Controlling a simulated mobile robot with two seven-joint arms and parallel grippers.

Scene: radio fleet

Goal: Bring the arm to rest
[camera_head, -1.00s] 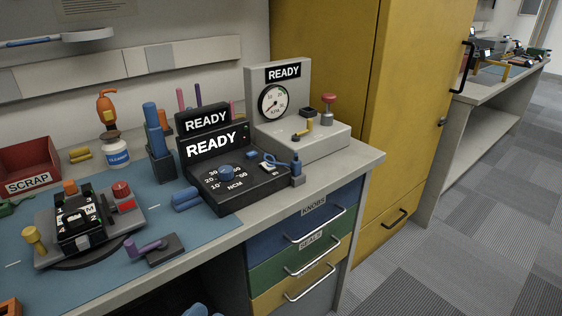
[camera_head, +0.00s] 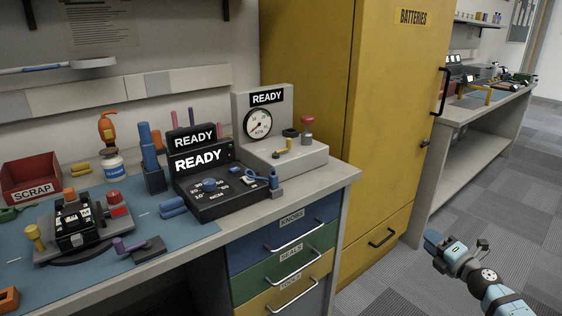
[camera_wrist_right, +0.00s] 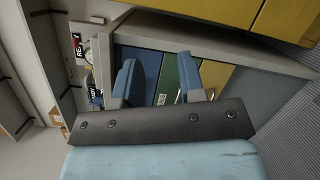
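My right arm, light blue and dark grey, comes in from the lower right of the head view. Its gripper (camera_head: 434,240) is in the air in front of the yellow cabinet, to the right of the workbench, above the grey carpet. In the right wrist view, the two blue fingers (camera_wrist_right: 157,78) stand apart with nothing held between them. The gripper is open and empty, touching nothing that I can see. Behind the fingers, the blue, green and yellow drawers show in the wrist view. My left gripper is not in view.
The workbench (camera_head: 335,180) carries a black READY tester (camera_head: 230,205), a grey gauge box (camera_head: 310,158), a radio on a fixture and a red SCRAP bin (camera_head: 30,172). Labelled drawers (camera_head: 285,232) sit below. A yellow cabinet (camera_head: 385,130) stands beside it. Carpet floor is open at right.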

